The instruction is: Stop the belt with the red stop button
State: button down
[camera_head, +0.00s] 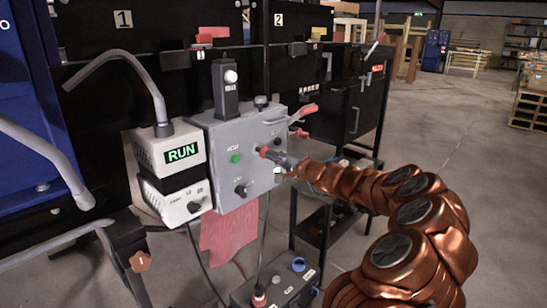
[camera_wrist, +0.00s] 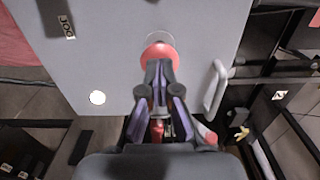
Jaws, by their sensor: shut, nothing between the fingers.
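The red stop button (camera_head: 263,151) is on the front of a grey control box (camera_head: 218,183), to the right of a green button (camera_head: 236,158). In the wrist view the red button (camera_wrist: 160,53) is round and sits just beyond my fingertips. My gripper (camera_head: 272,156) is shut and empty, its tips pointing at the button; the wrist view shows the gripper (camera_wrist: 158,68) overlapping the button's lower edge. I cannot tell whether they touch. A white unit (camera_head: 172,165) left of the box has a display reading RUN in green.
A handle (camera_wrist: 215,87) stands out from the panel right of the button. A black knob (camera_head: 241,190) is lower on the box. A red cloth (camera_head: 230,232) hangs below. A black box (camera_head: 275,285) with plugs is on the floor. Open floor lies to the right.

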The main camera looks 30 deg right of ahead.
jog(key=shift+w+a+r+b, duration=0.3)
jog(key=shift+w+r, duration=0.25)
jog(key=shift+w, duration=0.3)
jog(key=shift+s+f, duration=0.1)
jog(key=v, duration=1.4)
jog(key=shift+d+f, duration=0.1)
jog(key=shift+d, duration=0.05)
